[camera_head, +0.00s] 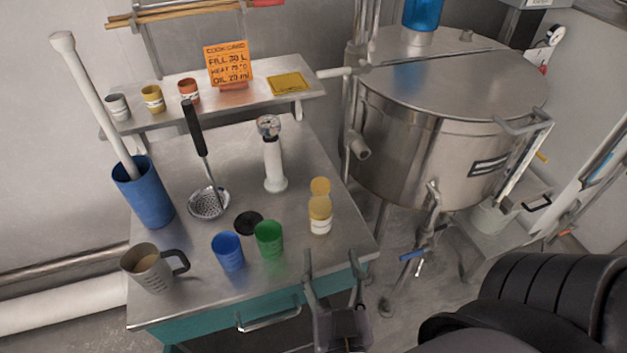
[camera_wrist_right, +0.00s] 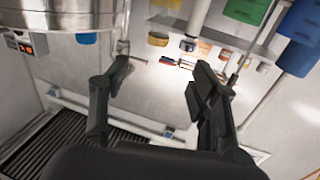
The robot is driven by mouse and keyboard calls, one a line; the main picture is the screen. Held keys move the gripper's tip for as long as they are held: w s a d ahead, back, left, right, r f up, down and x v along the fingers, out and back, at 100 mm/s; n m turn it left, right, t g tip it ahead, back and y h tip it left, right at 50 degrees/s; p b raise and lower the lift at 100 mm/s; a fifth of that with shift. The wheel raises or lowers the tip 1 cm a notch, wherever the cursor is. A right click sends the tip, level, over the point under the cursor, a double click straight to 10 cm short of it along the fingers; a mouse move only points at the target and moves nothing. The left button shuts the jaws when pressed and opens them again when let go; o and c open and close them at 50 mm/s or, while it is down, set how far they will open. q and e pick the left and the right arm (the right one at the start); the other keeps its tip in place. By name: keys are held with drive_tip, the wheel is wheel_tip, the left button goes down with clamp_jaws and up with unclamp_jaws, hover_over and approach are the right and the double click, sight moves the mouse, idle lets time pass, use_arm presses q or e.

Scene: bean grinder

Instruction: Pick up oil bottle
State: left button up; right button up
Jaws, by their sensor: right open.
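A small yellow bottle with a pale label, which looks like the oil bottle (camera_head: 320,210), stands at the right side of the steel table in the head view. Its yellow top part rises above the label. My right gripper (camera_head: 332,270) is open and empty at the table's front right edge, nearer to me than the bottle and apart from it. The right wrist view also shows the open fingers (camera_wrist_right: 158,72) with nothing between them. I cannot tell surely which small item there is the bottle. My left gripper is not in view.
A green cup (camera_head: 269,239) and a blue cup (camera_head: 228,251) stand left of the bottle. A white grinder-like column with a dial (camera_head: 273,165) stands behind. A grey mug (camera_head: 150,268) is front left. A large steel kettle (camera_head: 430,140) stands right of the table.

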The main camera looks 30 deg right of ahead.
sight(322, 195)
drive_tip(key=p+x, duration=0.4)
drive_tip(key=x, duration=1.3)
drive_tip(key=shift+r, duration=0.2)
drive_tip(key=shift+w+d+f, duration=0.1)
drive_tip(key=shift+d, duration=0.05)
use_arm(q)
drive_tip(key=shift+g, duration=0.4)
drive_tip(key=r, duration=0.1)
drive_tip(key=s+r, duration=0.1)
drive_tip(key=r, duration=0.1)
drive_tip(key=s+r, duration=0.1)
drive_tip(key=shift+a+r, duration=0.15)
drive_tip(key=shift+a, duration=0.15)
use_arm(e)
drive_tip(key=shift+c, duration=0.5)
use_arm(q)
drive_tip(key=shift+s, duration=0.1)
use_arm(e)
clamp_jaws()
